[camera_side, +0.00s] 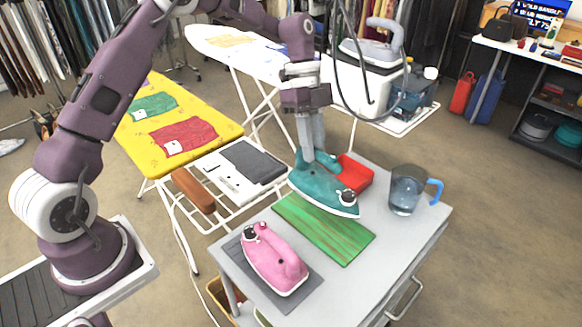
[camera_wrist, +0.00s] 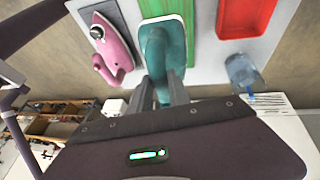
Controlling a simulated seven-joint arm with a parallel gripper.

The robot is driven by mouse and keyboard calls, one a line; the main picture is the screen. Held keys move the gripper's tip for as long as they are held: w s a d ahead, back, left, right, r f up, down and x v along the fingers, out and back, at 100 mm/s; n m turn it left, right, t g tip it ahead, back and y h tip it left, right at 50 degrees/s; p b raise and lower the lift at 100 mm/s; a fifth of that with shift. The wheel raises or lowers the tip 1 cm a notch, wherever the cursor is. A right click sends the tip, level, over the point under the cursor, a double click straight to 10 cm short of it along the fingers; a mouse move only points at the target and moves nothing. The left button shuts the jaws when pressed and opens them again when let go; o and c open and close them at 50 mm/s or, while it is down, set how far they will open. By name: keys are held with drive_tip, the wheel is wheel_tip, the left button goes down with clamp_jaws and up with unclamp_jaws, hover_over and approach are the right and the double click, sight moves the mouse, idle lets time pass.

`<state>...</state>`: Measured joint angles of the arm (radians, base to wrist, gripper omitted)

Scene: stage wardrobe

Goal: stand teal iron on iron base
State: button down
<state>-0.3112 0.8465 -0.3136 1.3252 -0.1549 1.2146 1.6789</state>
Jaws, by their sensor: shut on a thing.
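The teal iron (camera_side: 322,188) is in my gripper (camera_side: 312,152), with the fingers closed on its handle. Its sole faces down and its nose points to the lower right in the side view. It overlaps the far end of the green striped board (camera_side: 325,230) and part of the red tray (camera_side: 356,172); whether it touches either is hard to tell. In the wrist view the teal iron (camera_wrist: 163,35) lies over the green board (camera_wrist: 190,45), between the fingers (camera_wrist: 161,92). No part is clearly identifiable as the iron base.
A pink iron (camera_side: 272,262) sits on a grey mat (camera_side: 300,296) on the grey cart top (camera_side: 400,235). A clear jug (camera_side: 405,190) with a blue handle stands at the right. A grey iron (camera_side: 370,50) stands behind. A yellow ironing board (camera_side: 150,135) is at the left.

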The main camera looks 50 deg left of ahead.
wheel_tip(320, 180, up, 6)
drive_tip(key=shift+r, duration=0.1)
drive_tip(key=n, duration=0.1)
drive_tip(key=a+f+n+t, duration=0.1)
drive_tip(key=n, duration=0.1)
drive_tip(key=a+f+n+t, duration=0.1)
drive_tip(key=shift+w+a+n, duration=0.15)
drive_tip(key=shift+w+n, duration=0.15)
drive_tip(key=shift+n, duration=0.1)
drive_tip(key=w+a+r+n+t+y, duration=0.1)
drive_tip(key=a+n+y, duration=0.4)
drive_tip(key=a+n, duration=0.8)
drive_tip(key=a+r+n+t+y, duration=0.1)
drive_tip(key=a+n+y, duration=0.45)
drive_tip(key=n, duration=1.25)
wheel_tip(320, 180, down, 15)
drive_tip(key=a+h, duration=0.1)
drive_tip(key=shift+a, duration=0.25)
drive_tip(key=c, duration=1.2)
unclamp_jaws()
drive_tip(key=shift+f, duration=0.1)
drive_tip(key=shift+c, duration=0.2)
